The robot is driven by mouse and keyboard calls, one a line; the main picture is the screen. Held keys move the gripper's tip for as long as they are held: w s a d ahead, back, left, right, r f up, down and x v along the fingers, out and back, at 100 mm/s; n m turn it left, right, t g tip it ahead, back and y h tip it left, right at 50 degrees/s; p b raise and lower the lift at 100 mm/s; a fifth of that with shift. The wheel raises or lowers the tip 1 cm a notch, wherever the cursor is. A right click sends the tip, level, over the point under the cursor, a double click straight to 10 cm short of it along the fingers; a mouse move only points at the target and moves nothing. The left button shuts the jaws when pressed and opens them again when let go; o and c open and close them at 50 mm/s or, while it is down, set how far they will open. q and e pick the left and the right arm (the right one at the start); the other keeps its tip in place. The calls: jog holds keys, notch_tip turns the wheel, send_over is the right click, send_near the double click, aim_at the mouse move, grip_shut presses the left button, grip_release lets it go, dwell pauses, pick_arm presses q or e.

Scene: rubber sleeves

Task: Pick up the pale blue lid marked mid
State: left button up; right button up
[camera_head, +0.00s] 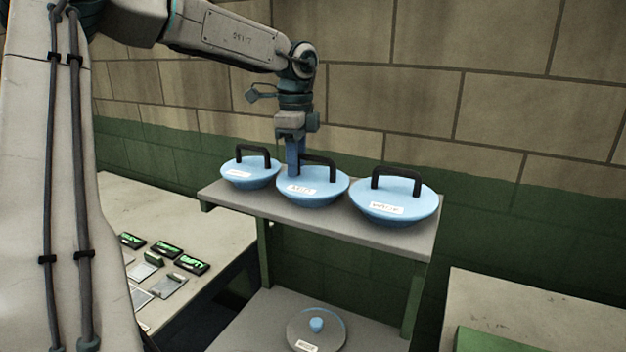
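Three pale blue lids with black bar handles stand in a row on a raised grey shelf. The middle lid (325,196) has a white label that seems to read "MID". My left gripper (293,168) points straight down at this lid, its fingers at the left end of the black handle and overlapping it in the picture. Only one finger shows clearly, so I cannot tell whether it is open or shut on the handle. The middle lid rests level on the shelf. My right gripper is not in view.
A smaller lid (250,177) stands close on the left and a larger lid (400,206) close on the right. The shelf (300,213) is narrow. A round lid with a blue knob (316,325) lies below. Labelled tiles (168,249) lie on the left counter.

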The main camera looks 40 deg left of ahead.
pick_arm(q)
jog(key=shift+d, duration=0.1)
grip_shut()
jog(key=shift+r, duration=0.15)
